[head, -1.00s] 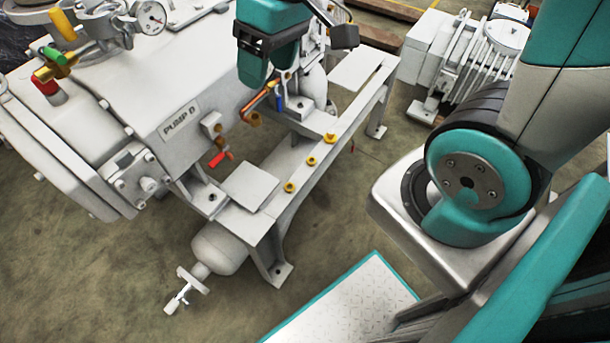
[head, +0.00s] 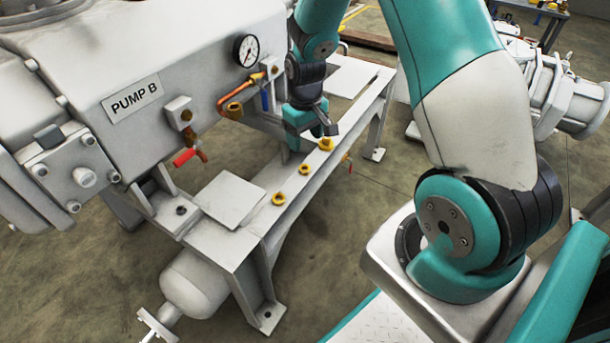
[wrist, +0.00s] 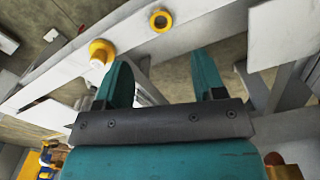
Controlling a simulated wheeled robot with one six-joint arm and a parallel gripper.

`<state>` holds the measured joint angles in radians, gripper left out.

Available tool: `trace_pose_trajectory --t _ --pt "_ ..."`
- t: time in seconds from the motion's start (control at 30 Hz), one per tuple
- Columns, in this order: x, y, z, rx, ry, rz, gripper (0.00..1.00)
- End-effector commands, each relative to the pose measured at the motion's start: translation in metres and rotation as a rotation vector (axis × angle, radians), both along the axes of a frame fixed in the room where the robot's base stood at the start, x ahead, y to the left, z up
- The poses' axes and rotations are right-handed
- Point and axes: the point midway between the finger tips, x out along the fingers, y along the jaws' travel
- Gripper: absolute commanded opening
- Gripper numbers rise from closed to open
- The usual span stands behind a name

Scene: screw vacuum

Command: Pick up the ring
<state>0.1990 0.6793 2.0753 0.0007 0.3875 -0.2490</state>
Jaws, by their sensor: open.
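Three small yellow brass pieces sit in a row on the grey rail of the pump stand in the head view. The middle one (head: 305,168) and the nearest one (head: 279,198) look like rings. The farthest one (head: 326,144) looks taller and thicker. My gripper (head: 312,138) is low over the rail, just left of the farthest piece. In the wrist view, my gripper (wrist: 163,72) has its two teal fingers apart with nothing between them. The thicker piece (wrist: 101,52) lies just beyond the left fingertip, and a ring (wrist: 160,20) with a dark hole lies farther ahead.
The pump body (head: 190,70) labelled PUMP B stands left of my gripper, with a pressure gauge (head: 246,50), a copper pipe (head: 245,88) and a red-handled valve (head: 188,157). A flat plate (head: 228,200) lies at the stand's near end. Open floor shows right of the stand.

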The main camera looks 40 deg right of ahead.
Motion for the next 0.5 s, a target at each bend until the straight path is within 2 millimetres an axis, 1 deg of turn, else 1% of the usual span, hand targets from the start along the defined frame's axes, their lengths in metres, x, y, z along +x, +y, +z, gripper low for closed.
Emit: trace_pose_trajectory --t 0.03,0.13,0.23,0.43,0.5 --pt "0.0 0.0 -0.016 0.001 0.003 0.0 0.63" --pt "0.0 0.0 -0.033 0.001 0.002 0.001 0.63" --pt "0.0 0.001 -0.043 0.001 0.001 0.001 0.63" --pt "0.0 0.001 -0.053 0.001 0.0 0.001 0.63" --pt "0.001 0.001 -0.061 0.001 0.0 0.001 0.63"
